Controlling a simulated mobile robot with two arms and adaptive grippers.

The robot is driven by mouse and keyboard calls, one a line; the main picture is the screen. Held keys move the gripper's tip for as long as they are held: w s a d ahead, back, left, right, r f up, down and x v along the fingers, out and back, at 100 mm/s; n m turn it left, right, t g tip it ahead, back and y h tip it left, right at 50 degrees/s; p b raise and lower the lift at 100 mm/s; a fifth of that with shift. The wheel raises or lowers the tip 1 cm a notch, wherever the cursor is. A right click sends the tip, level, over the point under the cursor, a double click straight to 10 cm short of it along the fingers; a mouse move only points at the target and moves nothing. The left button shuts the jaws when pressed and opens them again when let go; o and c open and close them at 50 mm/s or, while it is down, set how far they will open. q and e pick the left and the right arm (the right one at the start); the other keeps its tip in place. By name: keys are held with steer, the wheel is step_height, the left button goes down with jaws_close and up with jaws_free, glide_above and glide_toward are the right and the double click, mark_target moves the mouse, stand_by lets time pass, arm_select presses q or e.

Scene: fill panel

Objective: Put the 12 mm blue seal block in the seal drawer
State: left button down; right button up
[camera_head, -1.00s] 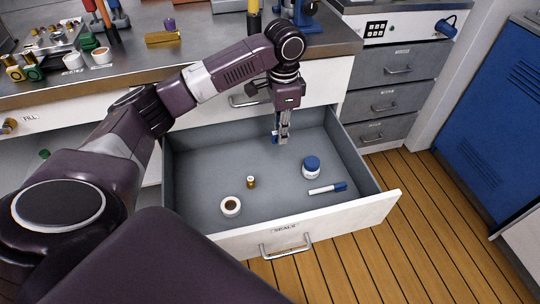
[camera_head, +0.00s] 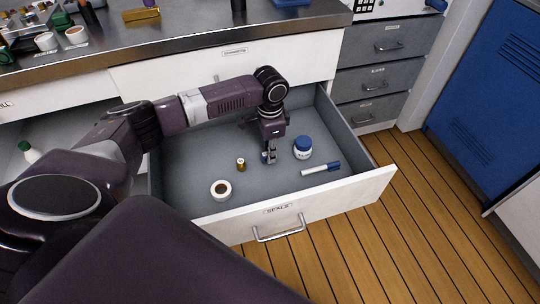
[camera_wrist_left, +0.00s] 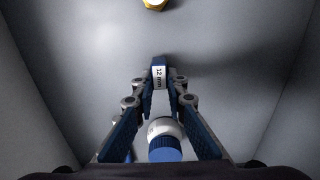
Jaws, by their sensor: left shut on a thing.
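The open seal drawer (camera_head: 335,204) is white-fronted with a grey inside and a "SEALS" label. My left gripper (camera_head: 268,158) is inside it, pointing down low over the floor. It also shows in the left wrist view (camera_wrist_left: 159,88), shut on the small blue seal block (camera_wrist_left: 159,74), whose white face reads "12 mm". The block (camera_head: 264,158) is mostly hidden by the fingers in the head view. I cannot tell whether it touches the drawer floor. My right gripper is not in view.
The jar (camera_wrist_left: 165,140) is near the fingers. The drawer's left floor is clear. The worktop (camera_head: 190,45) is behind.

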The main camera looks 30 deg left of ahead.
arm_select(q)
steer(key=shift+f, duration=0.4)
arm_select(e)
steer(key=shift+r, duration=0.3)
arm_select(q)
steer(key=c, duration=2.4)
jaws_free()
steer(key=shift+f, duration=0.1)
steer(key=o, duration=0.5)
steer(key=shift+c, duration=0.2)
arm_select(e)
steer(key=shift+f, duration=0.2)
